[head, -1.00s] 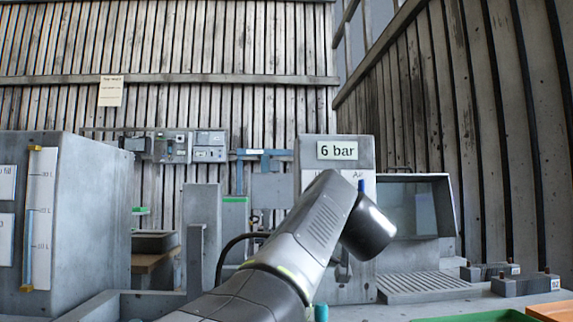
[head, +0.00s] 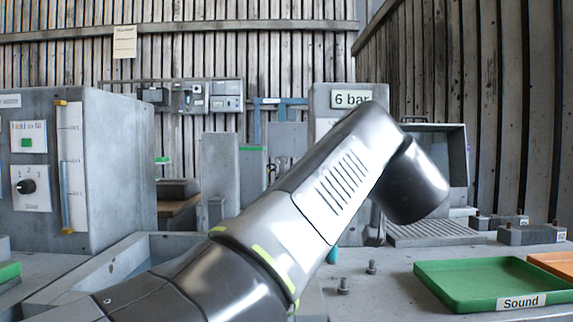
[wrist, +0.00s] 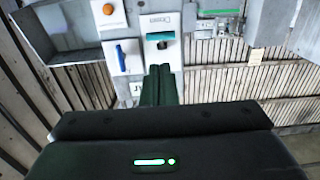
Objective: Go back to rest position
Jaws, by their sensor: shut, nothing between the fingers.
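My gripper (wrist: 160,85) shows in the wrist view with its dark fingers together and nothing between them. I cannot tell whether the fingertips touch anything, but no contact shows. In the head view my arm reaches up across the middle and bends down at its end. My gripper is not visible there, hidden by the arm.
A green tray labelled Sound (head: 492,284) and an orange tray (head: 553,263) lie at right. Small pegs (head: 371,267) stand left of the green tray. A grey cabinet with a dial (head: 120,170) stands at left. The "6 bar" station (head: 351,99) stands behind my arm.

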